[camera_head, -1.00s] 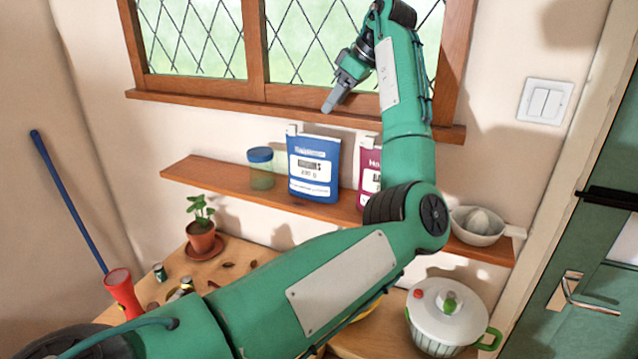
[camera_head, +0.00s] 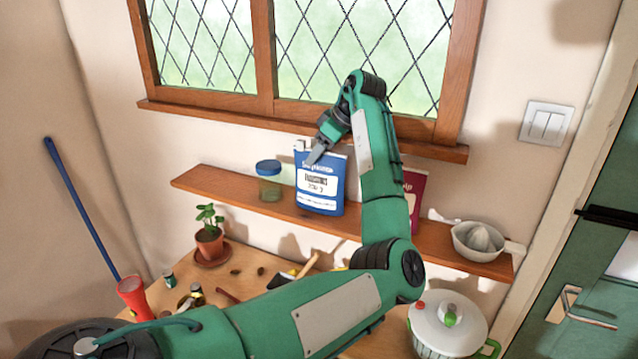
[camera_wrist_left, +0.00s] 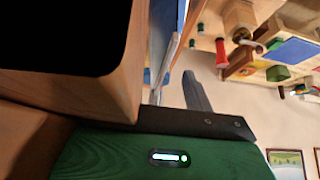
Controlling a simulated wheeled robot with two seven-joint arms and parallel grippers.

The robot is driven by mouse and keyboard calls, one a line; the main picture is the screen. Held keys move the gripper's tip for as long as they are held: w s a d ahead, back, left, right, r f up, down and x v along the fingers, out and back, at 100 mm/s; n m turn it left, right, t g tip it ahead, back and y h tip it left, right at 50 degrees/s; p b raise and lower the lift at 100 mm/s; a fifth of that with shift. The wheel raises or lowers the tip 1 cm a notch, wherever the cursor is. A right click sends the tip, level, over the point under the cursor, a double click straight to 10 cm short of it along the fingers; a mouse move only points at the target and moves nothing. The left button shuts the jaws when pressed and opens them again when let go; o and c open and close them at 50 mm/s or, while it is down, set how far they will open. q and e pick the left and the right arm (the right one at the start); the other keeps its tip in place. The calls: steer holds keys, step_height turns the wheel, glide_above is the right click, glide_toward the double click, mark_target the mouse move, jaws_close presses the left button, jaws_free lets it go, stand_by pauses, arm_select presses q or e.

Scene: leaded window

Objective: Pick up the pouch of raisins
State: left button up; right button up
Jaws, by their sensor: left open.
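A blue pouch (camera_head: 320,190) with a white label stands upright on the wooden wall shelf. A magenta pouch (camera_head: 413,188) stands to its right, mostly hidden behind my left arm. The print is too small to tell which pouch holds raisins. My left gripper (camera_head: 315,157) is open and empty, with its fingers pointing down at the top of the blue pouch. I cannot tell whether they touch it. In the left wrist view one dark finger (camera_wrist_left: 196,92) shows beside a thin blue and white edge, probably the blue pouch. My right gripper is out of view.
On the shelf (camera_head: 232,195), a blue-lidded jar (camera_head: 269,182) stands left of the blue pouch and a citrus squeezer (camera_head: 478,240) at the right end. The window sill (camera_head: 230,118) juts out above. Below are a potted plant (camera_head: 209,240) and a white pot (camera_head: 447,325).

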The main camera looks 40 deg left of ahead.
arm_select(q)
steer(key=shift+p+x, duration=0.35)
steer(key=shift+x, duration=0.9)
jaws_close()
steer(key=shift+r, duration=0.15)
